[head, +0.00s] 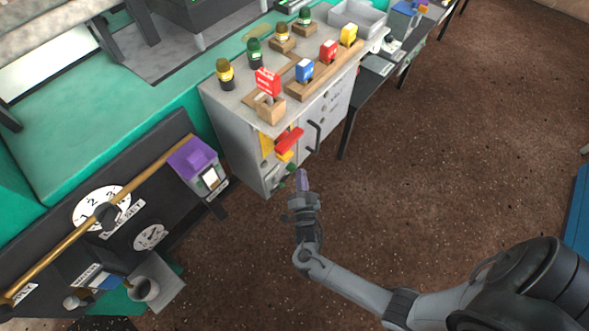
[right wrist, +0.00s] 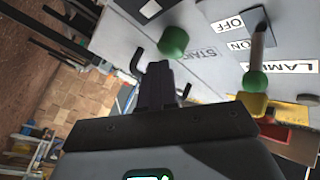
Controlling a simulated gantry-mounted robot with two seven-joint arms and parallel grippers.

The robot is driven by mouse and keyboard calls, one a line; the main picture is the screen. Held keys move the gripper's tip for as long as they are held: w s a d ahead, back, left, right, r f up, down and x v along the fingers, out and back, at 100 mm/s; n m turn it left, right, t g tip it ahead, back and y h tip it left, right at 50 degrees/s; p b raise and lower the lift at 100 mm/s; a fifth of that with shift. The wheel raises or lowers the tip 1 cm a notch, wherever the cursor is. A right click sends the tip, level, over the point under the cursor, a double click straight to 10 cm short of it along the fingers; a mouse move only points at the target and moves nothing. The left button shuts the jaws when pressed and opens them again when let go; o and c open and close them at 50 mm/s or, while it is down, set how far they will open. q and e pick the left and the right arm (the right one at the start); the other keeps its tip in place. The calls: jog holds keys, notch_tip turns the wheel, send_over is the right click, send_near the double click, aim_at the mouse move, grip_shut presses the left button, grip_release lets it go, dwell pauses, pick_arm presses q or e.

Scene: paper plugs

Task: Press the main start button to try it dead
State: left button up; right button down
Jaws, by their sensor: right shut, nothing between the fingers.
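The main start button is a round green button (right wrist: 173,40) beside a START label (right wrist: 197,53) on a grey cabinet front in the right wrist view. My right gripper (right wrist: 158,72) is shut and empty, its fingertips just below the button in that picture. I cannot tell whether they touch it. In the head view my right gripper (head: 303,174) points at the lower front of the grey cabinet (head: 233,135), close beside small green parts (head: 291,169). Which of these is the start button is too small to tell. My left gripper is not in view.
A lever with a green knob (right wrist: 255,81) stands by OFF and ON labels, near a LAMP label (right wrist: 292,67). A red handle (head: 289,141) and a black pull handle (head: 315,136) stick out of the cabinet. The brown floor at right is open.

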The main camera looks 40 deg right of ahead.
jog(key=shift+w, duration=0.15)
dwell(0.5)
jog(key=shift+w+a, duration=0.1)
jog(key=shift+w, duration=0.25)
dwell(0.3)
jog(key=shift+s, duration=0.15)
dwell(0.3)
jog(key=shift+s, duration=0.75)
jog(key=shift+d, duration=0.2)
jog(key=s, duration=0.1)
jog(key=s+p, duration=0.1)
jog(key=s, duration=0.1)
jog(key=s+d+p, duration=0.1)
jog(key=s, duration=0.1)
